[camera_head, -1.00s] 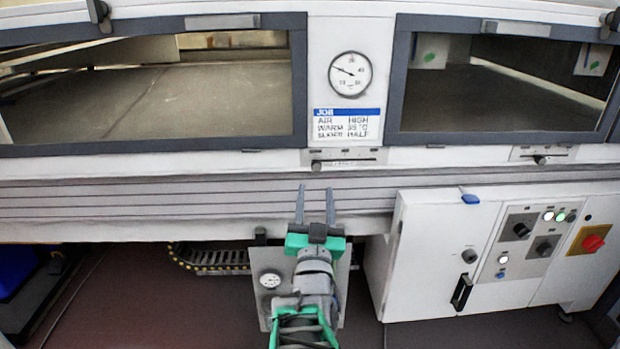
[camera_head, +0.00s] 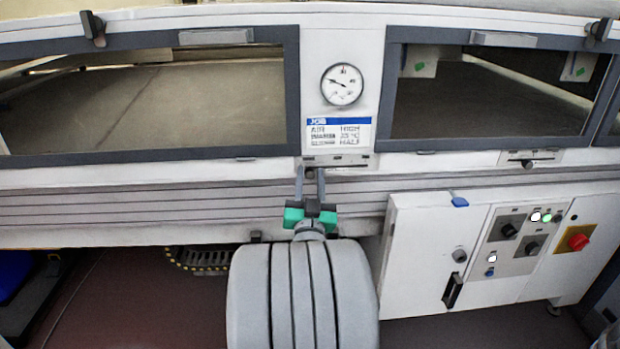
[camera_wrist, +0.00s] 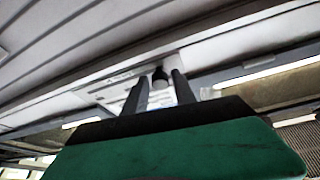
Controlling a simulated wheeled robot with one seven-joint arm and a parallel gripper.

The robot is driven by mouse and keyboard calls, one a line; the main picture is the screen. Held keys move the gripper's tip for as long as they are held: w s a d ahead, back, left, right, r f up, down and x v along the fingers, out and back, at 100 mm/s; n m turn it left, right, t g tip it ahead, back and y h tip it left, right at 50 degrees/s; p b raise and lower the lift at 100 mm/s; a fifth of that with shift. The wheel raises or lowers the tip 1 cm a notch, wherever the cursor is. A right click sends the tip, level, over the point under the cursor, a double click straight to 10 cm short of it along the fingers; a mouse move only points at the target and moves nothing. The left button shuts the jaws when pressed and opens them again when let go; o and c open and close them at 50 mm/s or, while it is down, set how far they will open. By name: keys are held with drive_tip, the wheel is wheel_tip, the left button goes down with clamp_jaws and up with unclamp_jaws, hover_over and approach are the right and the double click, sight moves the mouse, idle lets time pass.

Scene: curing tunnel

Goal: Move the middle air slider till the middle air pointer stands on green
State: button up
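The middle air slider (camera_head: 350,160) is a narrow plate with a slot on the white ledge below the job card. Its dark knob shows in the wrist view (camera_wrist: 160,74), between my two fingers, with gaps visible at its sides. My gripper (camera_head: 310,170) is open, its fingers pointing up at the slider's left end; the fingers partly hide the knob in the head view. A white tag with a green patch (camera_head: 419,66) hangs behind the right window. I cannot make out a pointer on it.
Another slider (camera_head: 528,161) is farther right. A white control cabinet (camera_head: 420,255) with a red switch (camera_head: 578,238) stands below right. A second green-patched tag (camera_head: 577,68) hangs at far right.

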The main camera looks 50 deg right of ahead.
clamp_jaws()
idle(1.1)
